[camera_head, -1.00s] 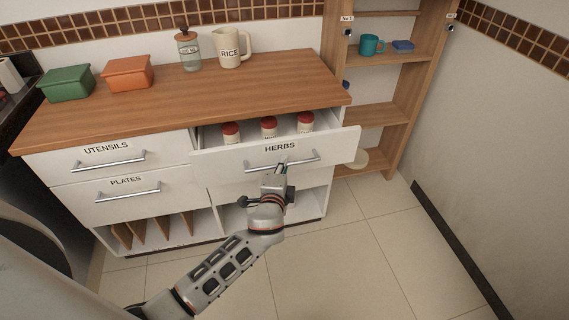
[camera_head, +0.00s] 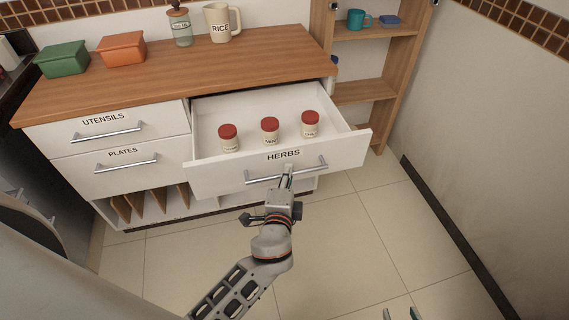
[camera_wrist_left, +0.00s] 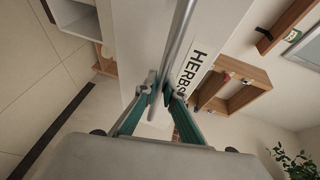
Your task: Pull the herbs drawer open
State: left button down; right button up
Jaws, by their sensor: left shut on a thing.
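The white herbs drawer (camera_head: 220,177) is pulled well out of the cabinet, with its inside showing. Three red-lidded jars stand in it: a left one (camera_head: 229,138), a middle one (camera_head: 270,131) and a right one (camera_head: 310,124). My left gripper (camera_head: 287,172) is shut on the drawer's metal bar handle (camera_head: 312,170), near its middle. In the left wrist view, the fingertips (camera_wrist_left: 160,92) close around the bar (camera_wrist_left: 181,35) beside the HERBS label. The fingertips of my right gripper (camera_head: 401,314) show apart at the bottom edge; the rest is out of view.
The utensils drawer (camera_head: 95,128) and plates drawer (camera_head: 112,167) at left are shut. A wooden shelf (camera_head: 368,92) stands right of the cabinet. The tiled floor (camera_head: 350,240) before the drawer is clear, with a wall at the right.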

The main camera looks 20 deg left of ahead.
pick_arm(q)
jog(key=shift+s+d, duration=0.45)
jog(key=shift+s, duration=0.2)
jog(key=c, duration=2.1)
grip_release()
jog(key=shift+c, duration=0.2)
jog(key=shift+s, duration=0.15)
